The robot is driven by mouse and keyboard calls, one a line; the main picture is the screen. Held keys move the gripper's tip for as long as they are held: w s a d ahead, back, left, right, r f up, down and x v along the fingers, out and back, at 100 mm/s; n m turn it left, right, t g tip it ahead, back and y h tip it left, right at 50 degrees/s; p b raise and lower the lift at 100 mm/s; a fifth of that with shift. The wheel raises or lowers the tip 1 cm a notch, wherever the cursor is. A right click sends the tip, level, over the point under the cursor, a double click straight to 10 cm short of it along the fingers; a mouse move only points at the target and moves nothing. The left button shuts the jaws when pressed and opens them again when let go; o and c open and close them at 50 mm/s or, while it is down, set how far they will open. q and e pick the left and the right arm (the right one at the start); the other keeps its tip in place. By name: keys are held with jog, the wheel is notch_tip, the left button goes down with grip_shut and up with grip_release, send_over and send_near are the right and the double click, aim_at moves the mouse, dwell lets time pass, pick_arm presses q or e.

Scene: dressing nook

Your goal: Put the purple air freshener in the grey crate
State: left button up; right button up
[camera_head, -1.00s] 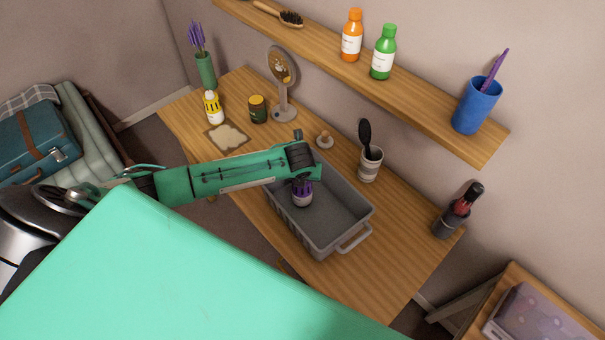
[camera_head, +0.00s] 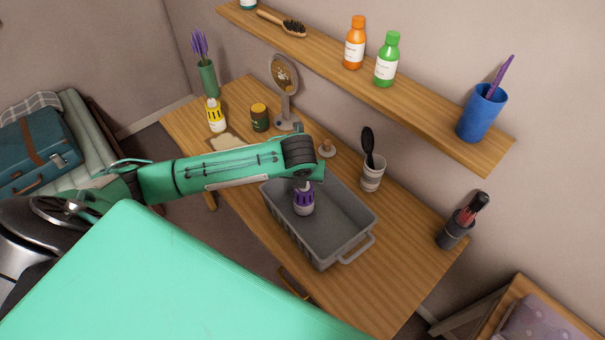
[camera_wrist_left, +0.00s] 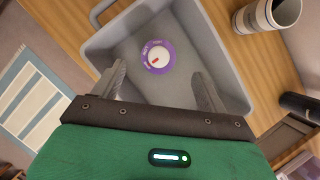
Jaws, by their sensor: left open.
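The purple air freshener (camera_head: 304,201) stands inside the grey crate (camera_head: 345,229), toward its far left end. In the left wrist view the air freshener (camera_wrist_left: 158,57) shows from above, its round white top ringed in purple, on the floor of the crate (camera_wrist_left: 190,22). My left gripper (camera_wrist_left: 160,74) is open and empty above it, one finger to each side and apart from it. In the head view my left wrist hangs over the crate's left end and hides most of the fingers. My right gripper is not in view.
The crate stands on a wooden table (camera_head: 378,290). A shelf (camera_head: 425,110) overhangs the back.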

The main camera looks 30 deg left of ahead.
pick_arm(q)
jog(key=v, duration=0.3)
jog(key=shift+r, duration=0.1)
dwell(0.4)
